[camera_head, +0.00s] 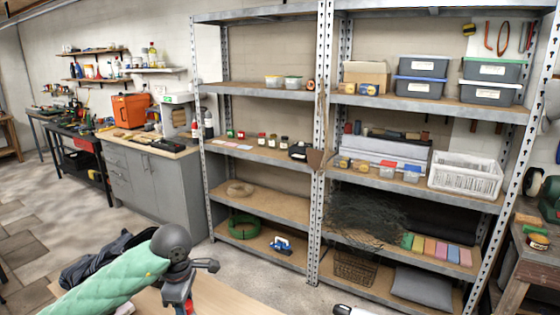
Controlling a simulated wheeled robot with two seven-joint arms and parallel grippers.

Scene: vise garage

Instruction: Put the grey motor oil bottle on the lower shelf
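I cannot pick out a grey motor oil bottle for certain. Two small bottles (208,124) stand at the right end of the grey cabinet's top, too small to identify. The metal shelving has a left bay and a right bay. The left bay's bottom shelf (290,259) holds a green coil (243,227) and a small blue and white item (281,245). The shelf above it (285,209) holds a tan ring (239,189) and has bare board on its right. Neither gripper can be made out; a small white and dark piece at the bottom edge is unclear.
A wooden tabletop (218,300) lies at the bottom edge, with a green quilted object (105,285) and a dark ball-ended fixture (171,243) near it. The right bay holds a wire basket (355,268) and a grey cushion (422,287) at the bottom. Floor is open at left.

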